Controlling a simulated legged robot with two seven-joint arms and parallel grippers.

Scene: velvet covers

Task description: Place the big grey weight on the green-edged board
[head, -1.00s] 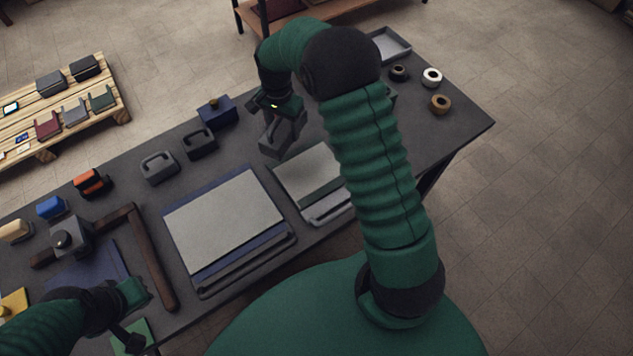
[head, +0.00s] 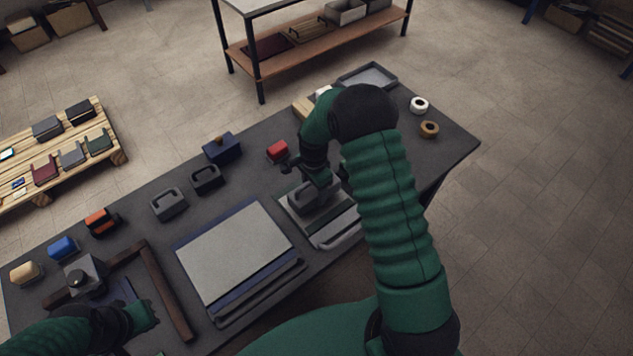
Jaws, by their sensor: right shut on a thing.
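The big grey weight (head: 313,201), a block with a handle, is in my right gripper (head: 312,182), which is shut on it. The weight is over the green-edged board (head: 325,234). I cannot tell whether it touches the board or hangs just above it. My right forearm hides part of the board's right side. The board is light grey with a dark green strip near its front. My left gripper (head: 150,313) is at the lower left, near the table's front edge; its jaws are too dark to read.
A larger board with a navy edge (head: 232,255) lies left of the green-edged one. A smaller grey weight (head: 168,204), a black weight (head: 207,180), a navy box (head: 222,148) and a red block (head: 277,151) stand behind. A brown wooden square (head: 168,293) lies left.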

